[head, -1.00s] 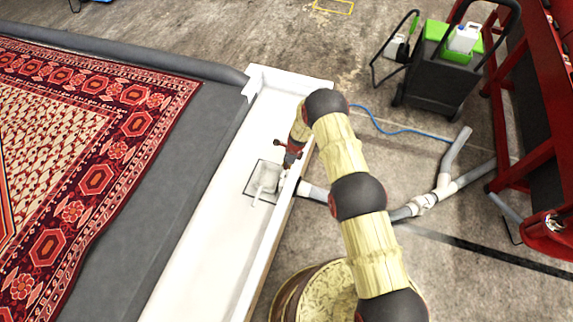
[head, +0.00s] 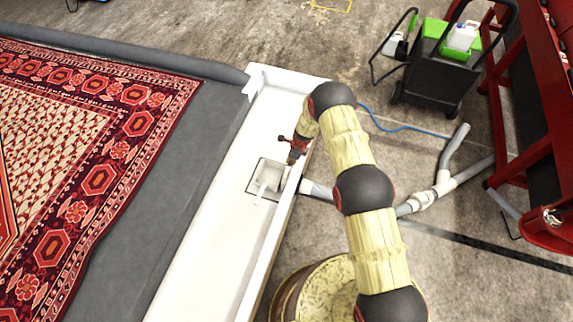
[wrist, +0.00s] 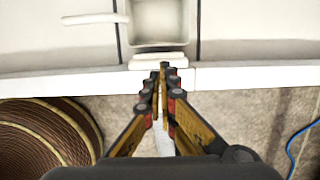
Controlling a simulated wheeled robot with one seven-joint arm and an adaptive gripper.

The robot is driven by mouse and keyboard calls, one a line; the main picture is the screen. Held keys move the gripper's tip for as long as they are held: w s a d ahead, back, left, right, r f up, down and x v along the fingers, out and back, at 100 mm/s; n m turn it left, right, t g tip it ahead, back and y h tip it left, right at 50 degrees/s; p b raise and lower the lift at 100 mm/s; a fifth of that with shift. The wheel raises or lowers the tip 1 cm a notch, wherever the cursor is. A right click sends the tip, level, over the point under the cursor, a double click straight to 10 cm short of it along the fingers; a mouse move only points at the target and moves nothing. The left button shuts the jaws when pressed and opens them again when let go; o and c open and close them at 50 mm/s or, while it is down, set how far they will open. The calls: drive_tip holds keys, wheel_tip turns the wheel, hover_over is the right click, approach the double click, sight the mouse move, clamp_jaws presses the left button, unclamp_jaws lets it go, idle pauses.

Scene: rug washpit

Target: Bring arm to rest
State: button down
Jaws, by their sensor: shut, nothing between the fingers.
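My gripper (head: 291,160) is at the end of my arm, over the right wall of the white trough (head: 205,240) in the head view. In the wrist view, my gripper (wrist: 162,72) has its fingers together with nothing between them. Its tips point toward a square sump (wrist: 157,22) in the trough, which also shows in the head view (head: 267,178). A white pipe-like piece (wrist: 92,19) lies beside the sump. I cannot tell how high the fingertips are above the trough wall.
A patterned red rug (head: 70,160) lies on a grey surface left of the trough. A black cart (head: 440,75) with green parts stands at the upper right, beside a red rack (head: 530,160). Grey pipes (head: 450,190) and a blue hose (head: 400,130) lie on the floor.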

wheel_tip(320, 180, up, 9)
drive_tip(key=d+p, duration=0.1)
drive_tip(key=p, duration=0.1)
drive_tip(key=shift+s+d+f+p, duration=0.15)
drive_tip(key=shift+s+d+p, duration=0.2)
drive_tip(key=s+r+n+g, duration=0.2)
drive_tip(key=s+n+g, duration=0.1)
drive_tip(key=s+n, duration=0.7)
drive_tip(key=s+d+r+n, duration=0.2)
drive_tip(key=s+r+n, duration=0.15)
drive_tip(key=r, duration=0.75)
drive_tip(key=s+d+r+n+h, duration=0.1)
drive_tip(key=s+d+r+n, duration=0.25)
drive_tip(key=r, duration=0.65)
drive_tip(key=s+d+r+n, duration=0.2)
drive_tip(key=s+r+n, duration=0.15)
drive_tip(key=r, duration=0.75)
drive_tip(key=s+d+r+t, duration=0.2)
drive_tip(key=s+r, duration=0.3)
drive_tip(key=r, duration=0.3)
drive_tip(key=s+d+r+n+t, duration=0.1)
drive_tip(key=s+d+r+t, duration=0.1)
drive_tip(key=s+r, duration=0.4)
drive_tip(key=s+d+r+t+h, duration=0.1)
drive_tip(key=s+r, duration=0.4)
drive_tip(key=r, duration=0.6)
drive_tip(key=d+t, duration=0.1)
drive_tip(key=t, duration=0.1)
drive_tip(key=shift+s+d+r+t, duration=0.35)
drive_tip(key=shift+s+r+t, duration=0.05)
